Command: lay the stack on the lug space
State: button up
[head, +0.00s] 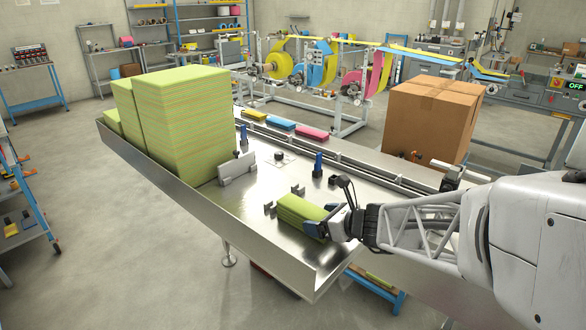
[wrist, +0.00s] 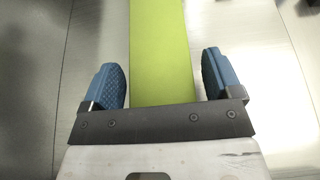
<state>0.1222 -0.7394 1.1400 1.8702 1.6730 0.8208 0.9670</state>
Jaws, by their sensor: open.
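A small green cloth stack (head: 298,208) lies flat on the metal table near its front right end. It also shows in the wrist view (wrist: 162,48) as a long green strip running away from me. My gripper (head: 326,222) is open at the near end of this stack. In the wrist view its blue fingers (wrist: 164,80) stand on either side of the strip, with a visible gap on each side. Further back, yellow, blue (head: 281,124) and pink cloth stacks lie in a row along the conveyor track (head: 350,160). I cannot tell which gap there is the lug space.
Tall green cloth piles (head: 185,115) stand on the table's left, beside a metal plate (head: 238,168). Small brackets and a blue post (head: 318,163) stand near the middle. A cardboard box (head: 432,120) stands behind the track. The table (head: 225,205) has a raised front edge.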

jog(key=shift+v, duration=5.75)
jog(key=shift+r, duration=0.1)
jog(key=s+r+n+g+h, duration=0.2)
jog(key=s+n, duration=0.4)
jog(key=n, duration=0.3)
jog(key=s+r+n+g+h, duration=0.2)
jog(key=s+n+h, duration=0.2)
jog(key=s+n, duration=0.3)
jog(key=s+a+r+n+g+h, duration=0.1)
jog(key=s+r+n+g+h, duration=0.1)
jog(key=s+n, duration=0.5)
jog(key=n+g+h, duration=0.1)
jog(key=n, duration=0.2)
jog(key=shift+n+h, duration=0.4)
jog(key=shift+o, duration=0.4)
jog(key=shift+w+a+r, duration=0.1)
jog(key=shift+w, duration=0.05)
